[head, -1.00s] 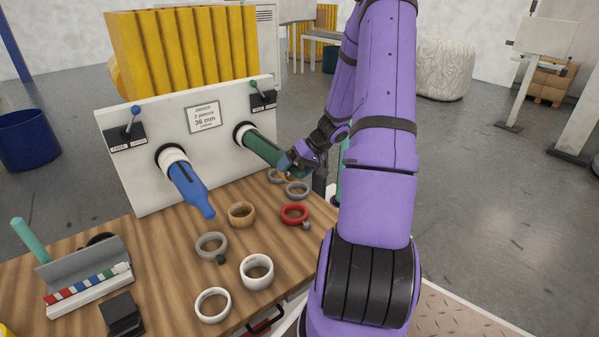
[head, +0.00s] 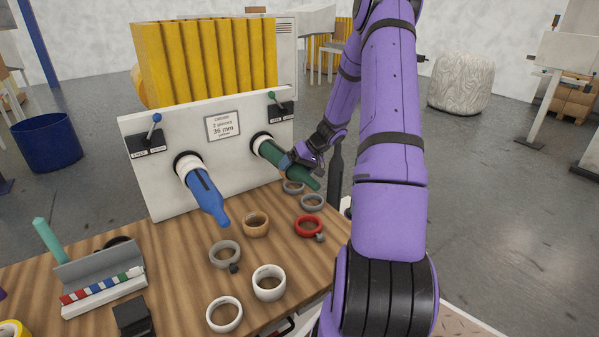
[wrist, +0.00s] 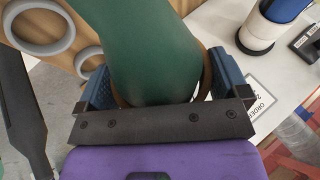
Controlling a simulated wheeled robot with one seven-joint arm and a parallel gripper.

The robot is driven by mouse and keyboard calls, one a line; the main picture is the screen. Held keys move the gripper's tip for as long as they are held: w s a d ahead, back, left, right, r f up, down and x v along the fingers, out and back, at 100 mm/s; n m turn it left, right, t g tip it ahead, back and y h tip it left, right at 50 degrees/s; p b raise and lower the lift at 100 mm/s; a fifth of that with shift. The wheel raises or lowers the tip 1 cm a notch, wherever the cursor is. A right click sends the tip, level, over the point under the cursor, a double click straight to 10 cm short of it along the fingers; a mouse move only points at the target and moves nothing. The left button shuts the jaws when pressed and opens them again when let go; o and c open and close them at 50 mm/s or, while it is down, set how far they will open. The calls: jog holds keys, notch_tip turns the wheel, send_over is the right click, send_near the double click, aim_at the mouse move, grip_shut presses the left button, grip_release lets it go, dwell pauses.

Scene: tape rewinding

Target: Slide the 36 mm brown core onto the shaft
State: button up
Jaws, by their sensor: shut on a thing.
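The green shaft (head: 272,152) sticks out from the right side of the white panel, its tapered tip pointing down and right. My gripper (head: 300,161) is at the shaft, partway along it, with the tip showing beyond. In the wrist view, its blue fingers (wrist: 160,82) stand on both sides of the green shaft (wrist: 150,45). They are shut on a brown core (wrist: 207,72), of which only thin edges show; it appears to be around the shaft. The core is mostly hidden by the fingers and shaft. Its size cannot be read.
A blue shaft (head: 205,192) sticks out at left. On the table lie another brown ring (head: 256,224), a red ring (head: 308,227), and several grey and white rings. The panel (head: 150,195) carries two levers and a 36 mm sign (head: 223,127).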

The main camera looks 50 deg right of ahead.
jog(key=shift+w+d, duration=0.3)
jog(key=shift+w, duration=1.1)
jog(key=shift+w+d, duration=0.25)
jog(key=shift+w, duration=1.2)
jog(key=shift+w+d, duration=0.3)
jog(key=shift+w, duration=1.1)
jog(key=shift+w+d+r, duration=0.15)
jog(key=shift+w, duration=0.35)
jog(key=shift+w+d, duration=0.25)
jog(key=shift+w, duration=1)
jog(key=shift+w+d, duration=0.25)
jog(key=shift+w, duration=1)
jog(key=shift+c, duration=0.4)
jog(key=shift+w+a+f, duration=0.1)
jog(key=shift+a+f, duration=0.05)
jog(key=shift+f, duration=0.2)
jog(key=o, duration=0.6)
jog(key=shift+o, duration=0.2)
jog(key=shift+s+d+r, duration=0.2)
jog(key=shift+d+r, duration=0.1)
jog(key=shift+r, duration=0.05)
jog(key=v, duration=1.1)
